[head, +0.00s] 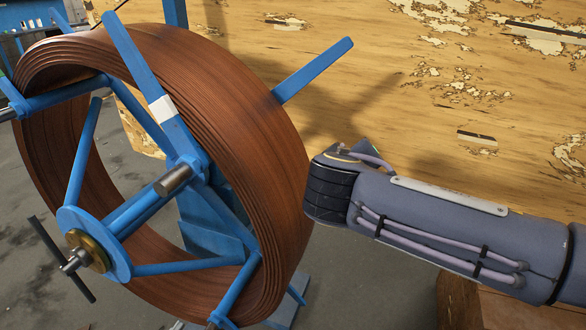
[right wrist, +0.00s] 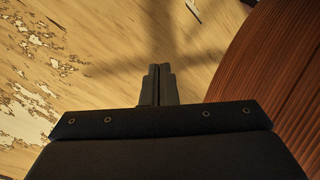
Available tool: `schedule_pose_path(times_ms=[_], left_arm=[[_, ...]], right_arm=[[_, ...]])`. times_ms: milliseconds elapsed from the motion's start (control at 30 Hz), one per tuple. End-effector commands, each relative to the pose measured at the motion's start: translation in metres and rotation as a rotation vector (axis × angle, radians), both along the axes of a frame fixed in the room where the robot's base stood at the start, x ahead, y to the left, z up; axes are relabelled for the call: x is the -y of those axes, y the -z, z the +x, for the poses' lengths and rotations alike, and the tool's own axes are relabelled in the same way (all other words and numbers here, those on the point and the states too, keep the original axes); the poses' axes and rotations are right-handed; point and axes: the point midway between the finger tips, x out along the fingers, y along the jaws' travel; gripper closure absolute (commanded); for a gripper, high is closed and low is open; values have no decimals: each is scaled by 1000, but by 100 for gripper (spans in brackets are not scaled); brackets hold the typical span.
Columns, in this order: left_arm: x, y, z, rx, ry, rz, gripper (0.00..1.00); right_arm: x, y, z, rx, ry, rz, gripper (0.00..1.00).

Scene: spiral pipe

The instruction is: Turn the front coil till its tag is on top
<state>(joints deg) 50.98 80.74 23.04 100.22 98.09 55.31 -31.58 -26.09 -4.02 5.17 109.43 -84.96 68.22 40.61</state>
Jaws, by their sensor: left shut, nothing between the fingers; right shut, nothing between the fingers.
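The front coil (head: 225,95) is a large ring of brown ribbed pipe on a blue spoked reel (head: 95,238), at the left of the head view. A white patch (head: 162,108) sits on an upper blue spoke; I see no other mark that could be the tag. My right arm comes in from the right, and its dark wrist ends close to the coil's right side. My right gripper (right wrist: 157,72) shows shut and empty in the right wrist view, with the coil's ribbed surface (right wrist: 275,80) to its right. Touch cannot be told. My left gripper is not seen.
A worn wooden wall (head: 440,85) with peeling patches stands behind the coil and my arm. A blue spoke (head: 315,70) juts out at the coil's upper right. A dark crossbar (head: 62,262) sits on the reel's hub. Grey floor (head: 365,285) is open below my arm.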

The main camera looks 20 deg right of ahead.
Motion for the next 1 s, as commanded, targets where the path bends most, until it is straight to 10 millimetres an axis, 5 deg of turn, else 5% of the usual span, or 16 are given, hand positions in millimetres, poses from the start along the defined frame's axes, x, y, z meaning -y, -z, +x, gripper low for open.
schedule_pose_path(times_ms=[300, 600, 1000], left_arm=[[0, 0, 0, 0, 0, 0, 100], [0, 0, 0, 0, 0, 0, 100], [0, 0, 0, 0, 0, 0, 100]], right_arm=[[-50, -68, 35, 252, -48, -131, 100], [-105, -127, 49, 497, -105, -206, 100], [-130, -154, 55, 615, -133, -231, 100]])
